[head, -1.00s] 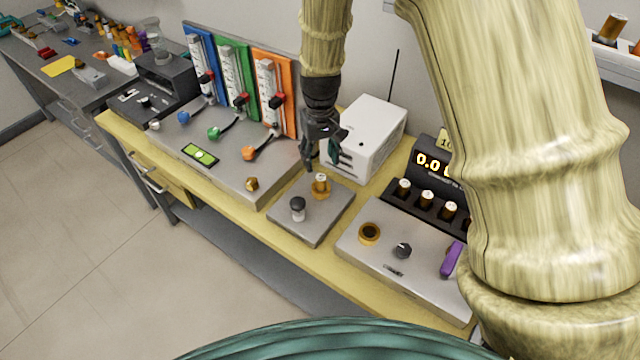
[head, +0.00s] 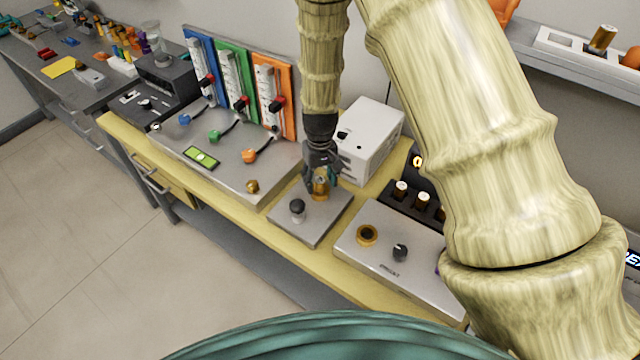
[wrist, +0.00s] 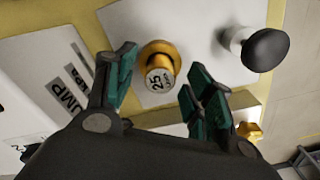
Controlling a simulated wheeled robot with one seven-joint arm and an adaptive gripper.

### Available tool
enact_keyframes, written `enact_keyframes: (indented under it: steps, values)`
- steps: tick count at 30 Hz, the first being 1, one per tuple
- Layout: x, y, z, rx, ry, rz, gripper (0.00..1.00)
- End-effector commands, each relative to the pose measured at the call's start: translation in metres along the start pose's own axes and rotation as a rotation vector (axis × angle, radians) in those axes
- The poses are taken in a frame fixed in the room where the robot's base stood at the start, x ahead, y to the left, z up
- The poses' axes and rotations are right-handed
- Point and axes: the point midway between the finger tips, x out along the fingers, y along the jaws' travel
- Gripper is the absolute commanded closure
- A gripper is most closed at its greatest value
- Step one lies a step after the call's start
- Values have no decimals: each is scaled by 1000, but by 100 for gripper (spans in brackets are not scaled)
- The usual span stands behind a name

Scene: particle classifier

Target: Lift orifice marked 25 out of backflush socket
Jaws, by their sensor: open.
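The orifice marked 25 (wrist: 158,80) has a brass body and a white cap. It stands in the brass backflush socket (wrist: 158,50) on a small grey plate (head: 318,225). In the head view the orifice (head: 321,184) is partly covered by my gripper (head: 320,188). In the wrist view my gripper (wrist: 158,98) is open, with one teal finger pad on each side of the orifice and visible gaps to both. The lower part of the socket is hidden in the head view.
A black-topped knob (head: 297,207) stands on the same plate, close to the socket. A white box (head: 370,140) stands behind. A flowmeter panel (head: 225,150) is on the left, and a grey console (head: 385,250) with a rack of orifices is on the right.

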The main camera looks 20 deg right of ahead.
Motion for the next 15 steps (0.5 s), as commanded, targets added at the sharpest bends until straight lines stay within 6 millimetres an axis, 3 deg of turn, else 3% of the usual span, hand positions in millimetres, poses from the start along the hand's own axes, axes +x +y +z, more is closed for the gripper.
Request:
enact_keyframes:
  steps: [6,15]
  values:
    - [13,0,1,1,0,0,47]
    - [16,0,1,1,0,0,47]
